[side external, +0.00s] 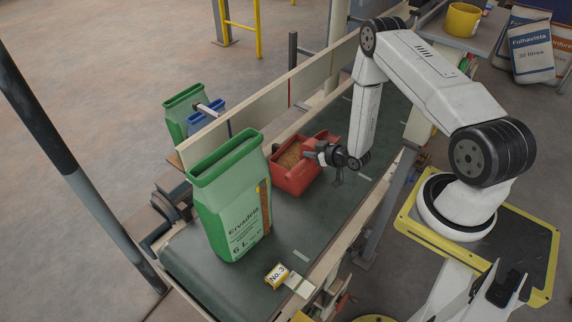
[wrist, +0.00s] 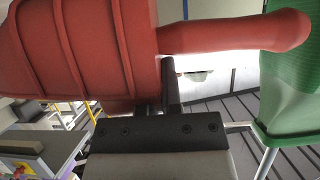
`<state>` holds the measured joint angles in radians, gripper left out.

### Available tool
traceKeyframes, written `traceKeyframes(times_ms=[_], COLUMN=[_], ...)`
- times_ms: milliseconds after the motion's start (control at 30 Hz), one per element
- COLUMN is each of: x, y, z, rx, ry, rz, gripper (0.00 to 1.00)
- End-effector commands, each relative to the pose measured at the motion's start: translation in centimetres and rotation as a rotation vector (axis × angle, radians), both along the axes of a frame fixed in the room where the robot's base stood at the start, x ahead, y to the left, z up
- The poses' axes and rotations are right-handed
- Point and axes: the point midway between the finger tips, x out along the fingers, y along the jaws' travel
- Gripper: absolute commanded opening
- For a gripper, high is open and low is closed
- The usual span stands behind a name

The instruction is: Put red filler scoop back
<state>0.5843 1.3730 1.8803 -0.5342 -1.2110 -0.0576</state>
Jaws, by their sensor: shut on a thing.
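The red filler scoop (side external: 293,179) is over the dark conveyor belt, right of the large green sack, with brown loose material (side external: 289,154) inside. I cannot tell whether it touches the belt. My gripper (side external: 317,153) is at its right side and shut on it. In the wrist view the scoop's ribbed body (wrist: 85,50) fills the upper left and its rounded handle (wrist: 235,33) reaches right. My gripper (wrist: 171,82) meets it near where handle and body join. The fingertips are partly hidden behind the red surface.
The open green sack (side external: 230,200) stands upright on the belt (side external: 335,210). Another green sack (side external: 182,112) and a blue one stand behind the wooden side board (side external: 255,98). A yellow pot (side external: 462,20) is back right.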

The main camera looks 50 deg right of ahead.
Motion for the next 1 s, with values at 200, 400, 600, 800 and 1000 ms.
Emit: traceKeyframes(times_ms=[200, 400, 600, 800, 1000], x=[-7.0, -12.9, -18.2, -21.7, -23.0], y=[1.2, 2.8, 4.8, 6.2, 6.8], z=[-3.1, -4.6, -5.1, -4.9, -4.6], rx=[0.004, 0.002, 0.001, -0.001, -0.004], ry=[0.006, 0.007, 0.006, 0.003, -0.001], rz=[-0.088, -0.178, -0.271, -0.339, -0.365], gripper=[0.0, 0.0, 0.0, 0.0, 0.0])
